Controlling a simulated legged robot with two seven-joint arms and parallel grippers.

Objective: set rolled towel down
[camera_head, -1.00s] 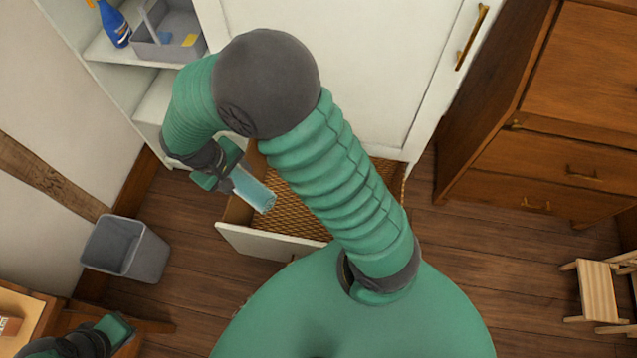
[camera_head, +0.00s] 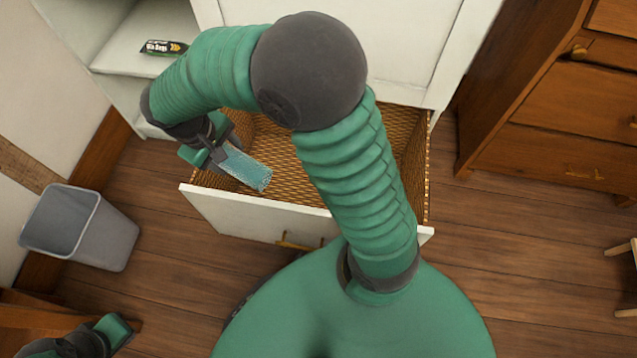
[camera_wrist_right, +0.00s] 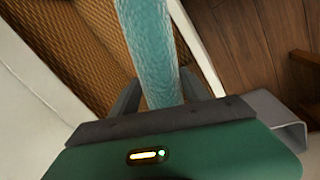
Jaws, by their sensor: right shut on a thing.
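The rolled towel (camera_head: 246,168) is light blue-green and long. My right gripper (camera_head: 222,155) is shut on one end of it, and the other end points right and toward the drawer's front. The towel is over the left part of an open drawer (camera_head: 240,217) with a white front and woven lining. In the right wrist view the towel (camera_wrist_right: 155,50) runs away from between the fingers (camera_wrist_right: 160,95). I cannot tell whether it touches the drawer's bottom. My left gripper (camera_head: 115,330) is at the lower left, partly cut off; its jaws do not show clearly.
A grey waste bin (camera_head: 105,235) stands on the floor at the left. A white shelf (camera_head: 130,55) with a dark packet (camera_head: 164,47) is at the upper left. A brown wooden dresser (camera_head: 570,110) stands at the right. The wooden floor between is clear.

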